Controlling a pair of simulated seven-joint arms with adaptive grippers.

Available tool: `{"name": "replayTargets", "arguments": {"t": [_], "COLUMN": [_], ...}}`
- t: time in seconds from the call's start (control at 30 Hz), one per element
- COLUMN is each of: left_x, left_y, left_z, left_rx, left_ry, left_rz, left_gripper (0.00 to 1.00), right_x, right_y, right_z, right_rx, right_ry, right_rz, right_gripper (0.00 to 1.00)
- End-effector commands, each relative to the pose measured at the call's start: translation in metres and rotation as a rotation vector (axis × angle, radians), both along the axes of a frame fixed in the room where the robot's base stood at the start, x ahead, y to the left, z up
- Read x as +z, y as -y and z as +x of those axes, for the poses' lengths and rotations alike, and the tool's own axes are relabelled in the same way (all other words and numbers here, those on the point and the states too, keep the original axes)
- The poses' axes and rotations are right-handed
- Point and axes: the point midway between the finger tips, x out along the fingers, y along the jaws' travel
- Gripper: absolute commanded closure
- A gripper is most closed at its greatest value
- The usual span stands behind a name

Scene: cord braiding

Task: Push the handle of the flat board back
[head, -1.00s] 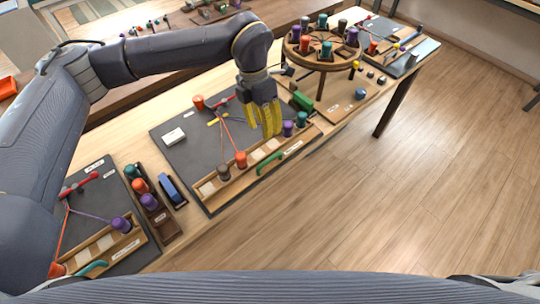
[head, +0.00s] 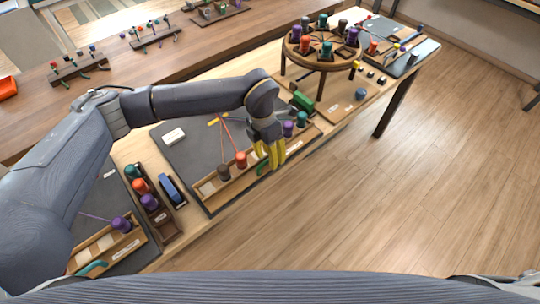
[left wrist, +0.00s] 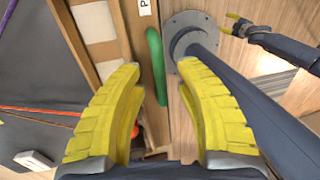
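The flat board (head: 190,149) is a dark panel in the middle of the table with a wooden tray strip along its front edge. Its green handle (head: 262,168) sits at the front of that strip, partly hidden by my left gripper (head: 273,160). In the left wrist view the handle (left wrist: 156,65) is a curved green bar lying between my two yellow fingertips. The left gripper is open and empty, pointing down at the handle; contact cannot be told.
Brown, red, purple and teal bobbins stand along the strip, the red one (head: 241,160) close to my fingers. A round wooden stand (head: 322,62) with bobbins is at the back right. Another dark board (head: 122,262) lies front left. Free floor is to the right.

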Motion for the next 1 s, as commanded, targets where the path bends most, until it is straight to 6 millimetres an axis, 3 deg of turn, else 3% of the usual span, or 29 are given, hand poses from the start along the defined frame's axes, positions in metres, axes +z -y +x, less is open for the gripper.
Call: {"name": "replayTargets", "arguments": {"t": [0.27, 0.6, 1.0], "left_x": [-0.0005, -0.0003, -0.0008], "left_y": [0.0001, 0.0002, 0.0001], "left_z": [-0.0001, -0.0002, -0.0004], "left_rx": [0.000, 0.000, 0.000], "left_ry": [0.000, 0.000, -0.001], "left_rz": [0.000, 0.000, 0.001], "left_gripper": [0.63, 1.00, 1.00], "right_x": [0.0000, 0.0000, 0.0001], "right_y": [-0.0003, 0.0008, 0.0040], "right_z": [0.0001, 0.0002, 0.0002], "right_rx": [0.000, 0.000, 0.001], "right_ry": [0.000, 0.000, 0.000], "right_rz": [0.000, -0.001, -0.004], "right_gripper": [0.56, 0.56, 0.56]}}
